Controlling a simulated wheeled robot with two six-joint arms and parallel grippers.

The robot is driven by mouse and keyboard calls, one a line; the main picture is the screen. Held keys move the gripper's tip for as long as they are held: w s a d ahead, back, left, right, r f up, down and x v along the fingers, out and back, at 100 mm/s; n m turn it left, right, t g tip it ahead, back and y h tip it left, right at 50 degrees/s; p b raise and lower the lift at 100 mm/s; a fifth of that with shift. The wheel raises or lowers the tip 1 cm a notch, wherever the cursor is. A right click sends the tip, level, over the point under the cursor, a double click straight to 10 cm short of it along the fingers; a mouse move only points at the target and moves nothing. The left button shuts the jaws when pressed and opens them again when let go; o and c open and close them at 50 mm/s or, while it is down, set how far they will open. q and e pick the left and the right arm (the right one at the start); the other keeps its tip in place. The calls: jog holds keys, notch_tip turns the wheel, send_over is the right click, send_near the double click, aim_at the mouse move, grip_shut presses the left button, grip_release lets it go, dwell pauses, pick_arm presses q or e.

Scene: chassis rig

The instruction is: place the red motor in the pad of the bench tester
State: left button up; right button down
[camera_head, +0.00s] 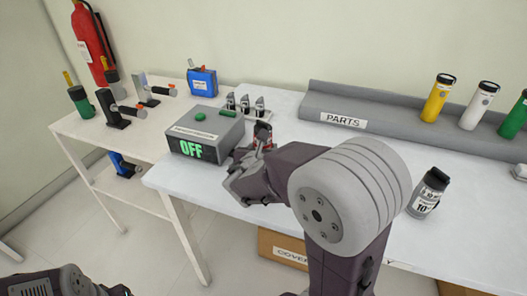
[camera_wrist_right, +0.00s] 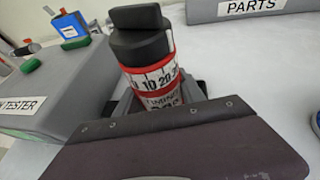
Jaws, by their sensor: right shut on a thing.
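What looks like the red motor (camera_wrist_right: 150,72), a black-capped upright cylinder with red bands and a white number scale, stands in the jaws of my right gripper (camera_head: 262,145). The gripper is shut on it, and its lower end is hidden. The motor also shows small in the head view (camera_head: 264,131). The grey bench tester (camera_head: 222,131) is just left of the gripper, its screen reading OFF; it also shows in the right wrist view (camera_wrist_right: 62,100). Green pieces lie on its top. I cannot tell which part is the pad. My left gripper's fingers are out of view.
A grey PARTS shelf (camera_head: 400,125) with yellow, white and green cylinders runs along the back. A dark canister (camera_head: 428,193) with a white label stands at right. A blue box (camera_head: 202,81) is behind the tester.

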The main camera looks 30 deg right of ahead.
jog(key=c, duration=1.1)
grip_release()
jog(key=shift+f, duration=0.1)
jog(key=o, duration=0.4)
jog(key=shift+r, duration=0.2)
jog(key=shift+s+a+r, duration=0.2)
jog(key=p+v, duration=0.3)
jog(key=v, duration=0.7)
jog(key=shift+s+a+r, duration=0.1)
jog(key=shift+a, duration=0.05)
jog(key=shift+s+a+r+p, duration=0.1)
jog(key=shift+s+a+p, duration=0.2)
jog(key=shift+s, duration=0.2)
